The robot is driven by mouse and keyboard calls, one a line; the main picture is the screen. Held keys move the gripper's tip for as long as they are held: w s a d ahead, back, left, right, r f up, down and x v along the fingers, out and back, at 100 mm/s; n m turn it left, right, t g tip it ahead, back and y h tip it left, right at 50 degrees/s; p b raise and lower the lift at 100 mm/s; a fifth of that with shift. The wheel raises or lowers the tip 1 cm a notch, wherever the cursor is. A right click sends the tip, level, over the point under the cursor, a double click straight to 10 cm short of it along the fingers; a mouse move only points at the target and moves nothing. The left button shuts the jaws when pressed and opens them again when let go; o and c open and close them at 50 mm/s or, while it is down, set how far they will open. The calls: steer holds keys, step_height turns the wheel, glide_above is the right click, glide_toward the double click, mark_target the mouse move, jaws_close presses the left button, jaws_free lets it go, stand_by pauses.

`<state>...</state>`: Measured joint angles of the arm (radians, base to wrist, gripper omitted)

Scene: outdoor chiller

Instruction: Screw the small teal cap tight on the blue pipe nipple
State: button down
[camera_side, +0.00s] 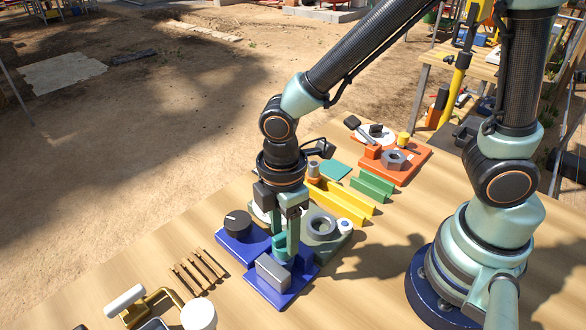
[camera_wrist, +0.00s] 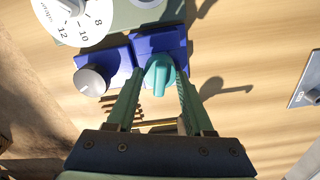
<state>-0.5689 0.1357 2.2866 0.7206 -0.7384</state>
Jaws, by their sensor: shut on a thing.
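The small teal cap (camera_side: 279,244) sits over the blue base plate (camera_side: 284,291) and shows between my fingers. It also shows in the wrist view (camera_wrist: 160,76), with a raised ridge on top. My gripper (camera_side: 285,246) points down from above and is shut on the cap, one finger on each side. The wrist view shows my gripper (camera_wrist: 160,72) the same way. The blue pipe nipple is hidden under the cap, so how far the cap is seated on it cannot be told.
A grey block (camera_side: 272,271) stands on the plate close to the cap. A dark knob (camera_side: 238,222) is on the left. A grey-green fixture with a ring (camera_side: 321,226) is close on the right. Yellow (camera_side: 340,199) and green rails lie behind. Wooden sticks (camera_side: 199,271) lie front left.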

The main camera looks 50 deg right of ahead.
steer(key=m, duration=0.9)
jaws_free()
step_height(320, 180, up, 12)
stand_by(0.7)
step_height(320, 180, up, 12)
glide_above(284, 233)
steer(key=w+d+f+m+t, duration=0.1)
steer(key=d+f+m+t, duration=0.1)
steer(key=d, duration=0.6)
steer(key=d+f+m+t, duration=0.3)
steer(key=d+f, duration=0.3)
steer(key=d, duration=0.3)
steer(key=shift+w+m+t, duration=0.3)
steer(key=shift+w+m, duration=0.1)
steer(key=shift+m, duration=0.1)
